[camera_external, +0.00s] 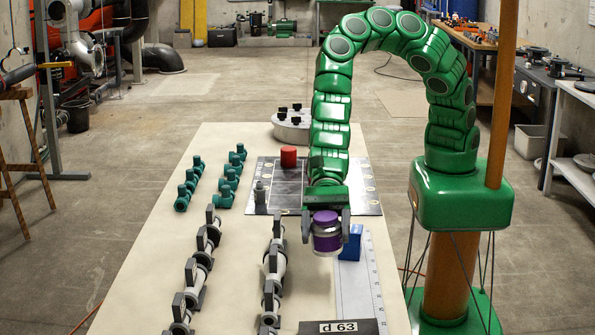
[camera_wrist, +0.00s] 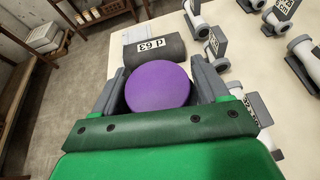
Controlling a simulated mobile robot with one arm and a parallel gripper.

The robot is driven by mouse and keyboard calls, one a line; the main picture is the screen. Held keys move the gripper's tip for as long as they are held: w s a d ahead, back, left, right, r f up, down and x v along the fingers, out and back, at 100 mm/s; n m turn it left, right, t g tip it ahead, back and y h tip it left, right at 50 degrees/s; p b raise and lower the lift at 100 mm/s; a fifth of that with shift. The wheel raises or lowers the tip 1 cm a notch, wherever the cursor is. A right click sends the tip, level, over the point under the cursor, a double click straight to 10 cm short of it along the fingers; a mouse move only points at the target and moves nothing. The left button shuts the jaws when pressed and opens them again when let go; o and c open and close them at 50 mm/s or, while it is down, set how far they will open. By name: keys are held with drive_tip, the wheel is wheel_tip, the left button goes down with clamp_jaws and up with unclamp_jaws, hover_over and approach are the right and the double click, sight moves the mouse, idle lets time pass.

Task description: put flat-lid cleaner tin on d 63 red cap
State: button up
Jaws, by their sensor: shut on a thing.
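The flat-lid cleaner tin (camera_external: 326,232) is purple and white with a flat purple lid. It is upright between the fingers of my gripper (camera_external: 326,222), which is shut on it. In the wrist view the purple lid (camera_wrist: 158,87) fills the space between the jaws. A dark grey piece labelled d 63 (camera_external: 345,328) lies at the near edge of the table; in the wrist view it is a rounded dark piece (camera_wrist: 155,50) just beyond the tin, apart from it. A small red cylinder (camera_external: 288,156) stands on the dark mat; I see no d 63 label on it.
The dark mat (camera_external: 367,201) lies behind my gripper, with a small grey item (camera_external: 260,192) on it. A blue box (camera_external: 350,243) stands close right of the tin, by a ruler strip (camera_external: 358,290). Grey valves (camera_external: 275,262) stand in rows left; teal fittings (camera_external: 228,188) lie farther back.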

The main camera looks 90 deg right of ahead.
drive_tip(key=shift+r, duration=0.1)
drive_tip(key=w+d+r+m+t, duration=0.1)
drive_tip(key=w+d, duration=0.5)
drive_tip(key=d, duration=0.5)
drive_tip(key=w+d+r+t, duration=0.15)
drive_tip(key=w+d, duration=0.35)
drive_tip(key=d, duration=0.6)
drive_tip(key=w+d+r+m, duration=0.1)
drive_tip(key=w+d+r, duration=0.1)
drive_tip(key=w+d, duration=0.65)
drive_tip(key=s+d+f, duration=0.1)
drive_tip(key=s+d, duration=0.2)
drive_tip(key=d, duration=0.7)
drive_tip(key=s+d, duration=0.3)
drive_tip(key=d, duration=0.7)
drive_tip(key=s+d+f+m+t+h, duration=0.1)
drive_tip(key=s+d+f+t, duration=0.15)
drive_tip(key=s+d, duration=1.15)
drive_tip(key=shift+w+d+f, duration=0.3)
drive_tip(key=shift+d+f, duration=0.05)
drive_tip(key=shift+f, duration=0.95)
drive_tip(key=shift+w+d+f, duration=0.35)
drive_tip(key=shift+d+f, duration=0.05)
drive_tip(key=shift+f, duration=0.85)
drive_tip(key=shift+w+d+f, duration=0.3)
drive_tip(key=shift+d+f, duration=0.05)
drive_tip(key=shift+f, duration=0.95)
drive_tip(key=shift+f, duration=0.1)
